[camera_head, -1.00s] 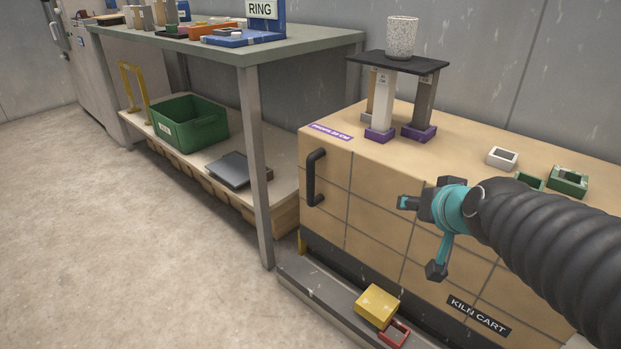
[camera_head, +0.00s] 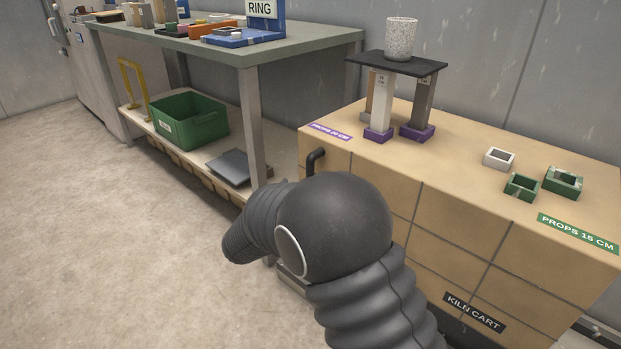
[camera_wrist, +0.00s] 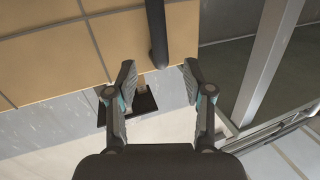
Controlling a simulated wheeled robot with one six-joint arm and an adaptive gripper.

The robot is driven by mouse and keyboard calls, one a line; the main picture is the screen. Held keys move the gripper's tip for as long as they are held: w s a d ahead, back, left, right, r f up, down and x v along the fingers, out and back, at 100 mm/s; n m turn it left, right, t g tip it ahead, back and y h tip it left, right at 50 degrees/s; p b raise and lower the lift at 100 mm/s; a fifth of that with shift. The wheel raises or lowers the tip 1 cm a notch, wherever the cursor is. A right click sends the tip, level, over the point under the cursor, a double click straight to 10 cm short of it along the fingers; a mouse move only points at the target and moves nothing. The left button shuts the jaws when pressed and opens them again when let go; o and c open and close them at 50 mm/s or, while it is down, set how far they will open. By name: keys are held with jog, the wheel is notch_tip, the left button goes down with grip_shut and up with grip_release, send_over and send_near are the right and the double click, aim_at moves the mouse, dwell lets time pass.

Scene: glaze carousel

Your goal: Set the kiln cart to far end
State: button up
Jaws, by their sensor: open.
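The kiln cart (camera_head: 450,180) is a tan brick-faced block with a black KILN CART label (camera_head: 474,312) on its front. Its black handle (camera_head: 313,161) is at the front's left end, its lower part hidden behind my arm. In the wrist view the handle (camera_wrist: 157,35) comes down between the lines of my open fingers. My gripper (camera_wrist: 158,75) is open and empty, its tips near the handle's end; I cannot tell if they are level with the bar. In the head view my gripper is hidden behind my arm. Part of the cart's face (camera_wrist: 60,55) shows in the wrist view.
On the cart, a speckled cup (camera_head: 401,38) stands on a dark plate (camera_head: 395,65) held by props. A white holder (camera_head: 498,158) and green holders (camera_head: 563,182) are at the right. A workbench (camera_head: 215,45) stands left, with a green bin (camera_head: 188,118) below. Floor at left is clear.

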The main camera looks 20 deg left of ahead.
notch_tip(320, 180, down, 3)
jog(key=s+a+h, duration=0.2)
jog(key=s, duration=0.1)
jog(key=w+d, duration=0.1)
jog(key=w, duration=0.3)
jog(key=w+d, duration=0.1)
jog(key=w, duration=0.4)
jog(key=w+d, duration=0.1)
jog(key=w, duration=0.3)
jog(key=shift+w+f, duration=0.1)
jog(key=shift+w, duration=0.15)
grip_shut()
